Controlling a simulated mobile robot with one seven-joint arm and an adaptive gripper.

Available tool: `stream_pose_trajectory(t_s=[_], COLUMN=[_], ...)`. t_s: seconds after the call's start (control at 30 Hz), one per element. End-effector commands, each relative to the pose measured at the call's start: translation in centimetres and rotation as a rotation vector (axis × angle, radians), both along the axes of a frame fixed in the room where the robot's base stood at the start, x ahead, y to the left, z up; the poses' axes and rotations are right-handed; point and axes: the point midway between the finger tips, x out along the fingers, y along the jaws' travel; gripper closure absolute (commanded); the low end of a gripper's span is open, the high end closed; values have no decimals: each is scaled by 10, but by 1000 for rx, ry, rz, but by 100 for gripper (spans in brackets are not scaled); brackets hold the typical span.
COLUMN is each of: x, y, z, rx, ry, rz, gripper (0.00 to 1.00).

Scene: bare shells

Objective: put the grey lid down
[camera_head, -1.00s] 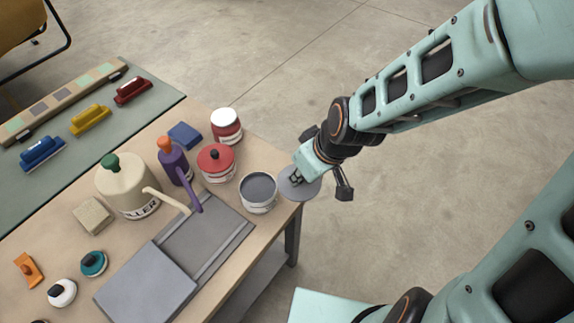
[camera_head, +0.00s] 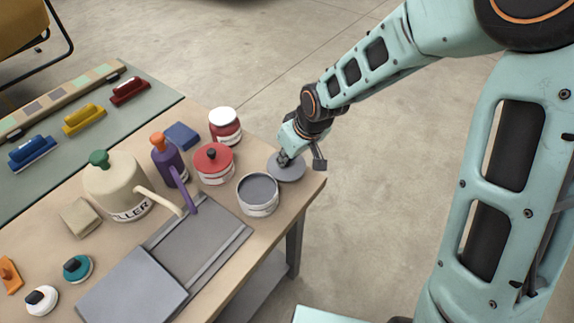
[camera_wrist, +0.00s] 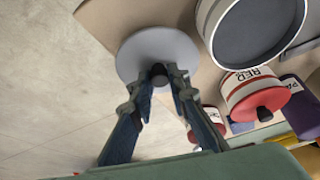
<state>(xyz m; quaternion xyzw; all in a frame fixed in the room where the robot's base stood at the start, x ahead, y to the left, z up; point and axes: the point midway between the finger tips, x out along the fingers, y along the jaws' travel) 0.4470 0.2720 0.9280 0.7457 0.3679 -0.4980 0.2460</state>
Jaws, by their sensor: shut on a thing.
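The grey lid (camera_head: 287,168) is a flat round disc with a dark knob. My gripper (camera_head: 284,158) is shut on the knob, seen from above in the head view. In the wrist view the lid (camera_wrist: 158,52) lies beyond my fingers (camera_wrist: 158,78), which close around its knob. The lid appears level, over the table's right corner; whether it touches the tabletop I cannot tell. The open grey tin (camera_head: 258,193) stands just left of and nearer than the lid, its grey contents uncovered.
A red-lidded tin (camera_head: 214,163) and a white-lidded red tin (camera_head: 225,126) stand left of the lid. A grey tray (camera_head: 200,245), a filler can (camera_head: 115,187) and a purple bottle (camera_head: 168,158) fill the table's middle. The table (camera_head: 308,187) ends close right of the lid.

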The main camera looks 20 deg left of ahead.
Motion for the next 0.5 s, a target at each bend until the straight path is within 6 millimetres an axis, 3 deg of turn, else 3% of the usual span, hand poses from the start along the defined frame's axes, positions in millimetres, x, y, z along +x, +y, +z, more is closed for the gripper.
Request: stream_pose_trajectory(t_s=[0.23,0.5], x=[2,3], y=[2,2], z=[-33,-35], rx=[-1,0], ry=[3,0], rz=[1,-1], gripper=[100,100])
